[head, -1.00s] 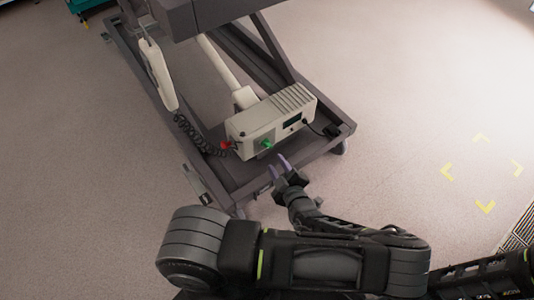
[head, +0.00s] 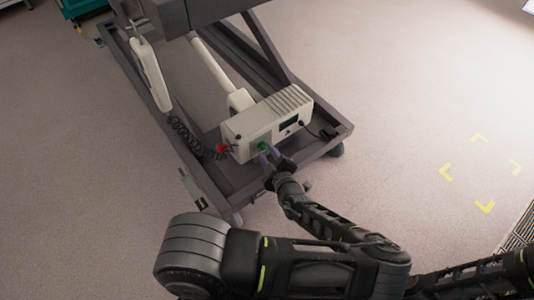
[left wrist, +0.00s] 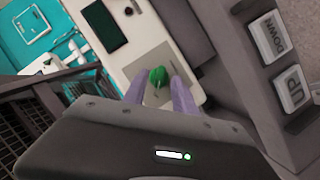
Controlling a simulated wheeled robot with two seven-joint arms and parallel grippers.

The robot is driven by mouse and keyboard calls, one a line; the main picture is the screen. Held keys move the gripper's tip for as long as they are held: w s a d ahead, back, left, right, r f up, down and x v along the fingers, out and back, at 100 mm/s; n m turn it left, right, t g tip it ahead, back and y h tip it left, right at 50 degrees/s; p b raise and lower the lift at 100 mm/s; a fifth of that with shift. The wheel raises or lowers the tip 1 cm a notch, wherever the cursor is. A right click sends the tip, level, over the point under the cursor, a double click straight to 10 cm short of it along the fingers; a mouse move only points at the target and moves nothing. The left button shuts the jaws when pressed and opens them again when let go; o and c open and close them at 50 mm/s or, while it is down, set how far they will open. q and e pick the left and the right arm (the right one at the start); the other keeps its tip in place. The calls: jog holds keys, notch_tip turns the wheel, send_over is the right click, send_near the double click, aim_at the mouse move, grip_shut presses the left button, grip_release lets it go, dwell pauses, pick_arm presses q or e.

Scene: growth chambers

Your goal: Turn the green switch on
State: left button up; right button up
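The green switch (head: 263,147) is on the front face of a cream control box (head: 245,127), which sits on the low grey frame of a wheeled lift. In the left wrist view the green switch (left wrist: 157,76) shows as a ridged knob on the pale panel. My left gripper (head: 268,153) is at the box front. In the left wrist view its two purple fingers (left wrist: 159,88) are apart, one on each side of the switch. Whether they touch it is unclear. Whether the switch is on or off cannot be told. My right gripper is out of view.
A white hand control (head: 147,75) with a coiled cable hangs on the frame. UP and DOWN buttons (left wrist: 290,90) show at right in the left wrist view. Open floor lies around the frame.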

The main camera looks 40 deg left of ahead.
pick_arm(q)
jog(key=shift+w+a+f, duration=0.1)
jog(key=shift+w+a, duration=0.15)
jog(key=shift+a, duration=0.1)
jog(key=shift+c, duration=0.3)
grip_shut()
